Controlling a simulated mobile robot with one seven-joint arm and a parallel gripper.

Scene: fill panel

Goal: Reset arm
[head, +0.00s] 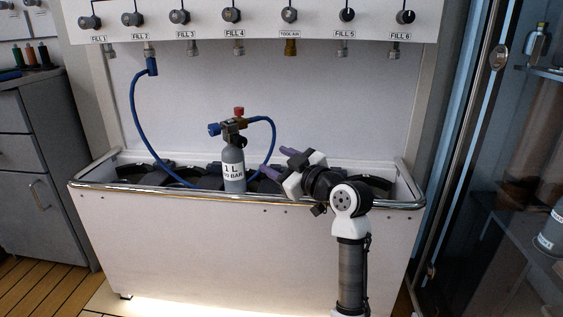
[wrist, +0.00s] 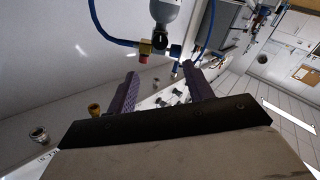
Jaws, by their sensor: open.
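My gripper (head: 268,161) is at the end of my arm, just right of a grey bottle (head: 234,172) in the head view. Its two purple fingers are apart and nothing is between them. They also show in the wrist view (wrist: 158,82), with the bottle (wrist: 166,18) beyond them and apart from them. The bottle stands upright in the trough, marked "1 L". On its top is a valve (head: 235,125) with blue and red knobs.
A blue hose (head: 135,105) runs from under FILL 2 down into the trough (head: 130,188). The panel (head: 262,22) above has several knobs in a row. A grey cabinet (head: 38,165) is at the left, a glass-fronted case (head: 500,180) at the right.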

